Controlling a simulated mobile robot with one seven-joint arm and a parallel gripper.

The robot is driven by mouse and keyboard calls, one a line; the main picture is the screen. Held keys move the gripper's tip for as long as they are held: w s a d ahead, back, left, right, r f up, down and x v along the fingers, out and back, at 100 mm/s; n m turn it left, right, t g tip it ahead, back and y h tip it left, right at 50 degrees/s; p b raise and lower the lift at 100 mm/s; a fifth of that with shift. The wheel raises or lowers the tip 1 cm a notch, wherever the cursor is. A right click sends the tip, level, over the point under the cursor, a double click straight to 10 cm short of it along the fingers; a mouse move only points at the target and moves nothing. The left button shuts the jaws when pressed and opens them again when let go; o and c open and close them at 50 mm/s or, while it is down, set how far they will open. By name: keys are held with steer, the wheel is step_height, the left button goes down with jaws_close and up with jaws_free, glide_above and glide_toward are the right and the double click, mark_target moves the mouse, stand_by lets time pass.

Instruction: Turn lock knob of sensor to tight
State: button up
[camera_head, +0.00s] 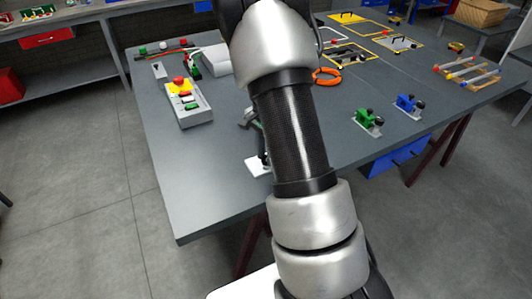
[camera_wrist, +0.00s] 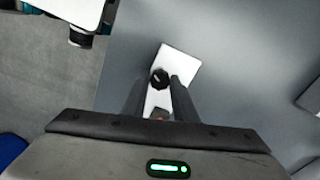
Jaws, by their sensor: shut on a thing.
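In the wrist view, a black round knob (camera_wrist: 159,78) stands on a white plate (camera_wrist: 180,60), which I take to be the sensor's base. My gripper (camera_wrist: 158,82) reaches over the plate, with one dark finger on each side of the knob, and is shut on it. The knob's turn angle cannot be read. In the head view, part of the white plate (camera_head: 257,166) shows near the table's front edge.
The grey table (camera_head: 215,150) holds a control box with a red button (camera_head: 186,102) at left. A green device (camera_head: 368,122), a blue device (camera_head: 408,106) and an orange ring (camera_head: 327,76) lie to the right. The table's front left is clear.

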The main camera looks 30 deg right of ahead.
stand_by(0.3)
steer(key=o, duration=1)
steer(key=shift+o, duration=0.2)
steer(key=shift+r, duration=0.1)
step_height(320, 180, up, 17)
steer(key=p, duration=0.1)
steer(key=shift+r, duration=0.15)
